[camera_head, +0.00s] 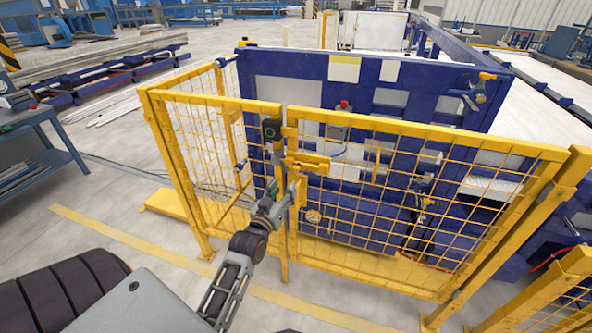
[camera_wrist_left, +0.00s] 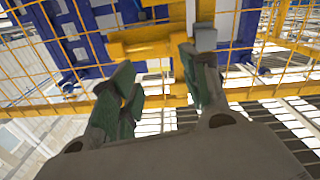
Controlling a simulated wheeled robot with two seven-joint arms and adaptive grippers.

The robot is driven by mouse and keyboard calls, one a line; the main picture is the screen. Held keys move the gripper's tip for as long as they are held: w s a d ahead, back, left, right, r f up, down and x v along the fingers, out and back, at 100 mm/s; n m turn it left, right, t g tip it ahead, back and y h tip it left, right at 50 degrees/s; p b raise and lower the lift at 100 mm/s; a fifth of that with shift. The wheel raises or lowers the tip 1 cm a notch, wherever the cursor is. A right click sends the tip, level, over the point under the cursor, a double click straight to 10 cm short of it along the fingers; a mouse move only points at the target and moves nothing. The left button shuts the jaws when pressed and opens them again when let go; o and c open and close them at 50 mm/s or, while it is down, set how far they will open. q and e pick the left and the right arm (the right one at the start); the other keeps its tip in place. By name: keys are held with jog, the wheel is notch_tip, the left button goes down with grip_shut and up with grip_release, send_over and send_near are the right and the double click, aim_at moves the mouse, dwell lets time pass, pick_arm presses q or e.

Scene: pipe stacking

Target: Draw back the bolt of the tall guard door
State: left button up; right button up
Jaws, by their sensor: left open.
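The tall guard door (camera_head: 420,190) is a yellow frame with wire mesh and stands upright against the fence post. Its yellow bolt (camera_head: 308,162) sits near the top of the door's left edge, below a black latch box (camera_head: 271,130). In the left wrist view, yellow bolt parts (camera_wrist_left: 143,48) lie just beyond the fingers. My left gripper (camera_head: 284,188) is open just below the bolt, and its dark green fingers are spread apart in the wrist view (camera_wrist_left: 158,66). I cannot tell whether a finger touches the bolt. My right gripper is out of view.
Yellow mesh fence panels (camera_head: 208,130) stand left of the door. A blue machine (camera_head: 385,80) stands behind the mesh. A blue workbench (camera_head: 40,160) is at the far left. The floor before the fence is open, with a yellow line (camera_head: 120,236).

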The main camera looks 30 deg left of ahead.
aim_at(295, 171)
pick_arm(q)
jog(key=shift+p+x, duration=0.5)
jog(key=shift+x, duration=5.15)
jog(key=shift+w, duration=0.4)
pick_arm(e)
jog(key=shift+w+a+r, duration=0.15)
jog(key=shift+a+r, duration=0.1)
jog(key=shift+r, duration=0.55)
pick_arm(q)
jog(key=c, duration=0.9)
grip_shut()
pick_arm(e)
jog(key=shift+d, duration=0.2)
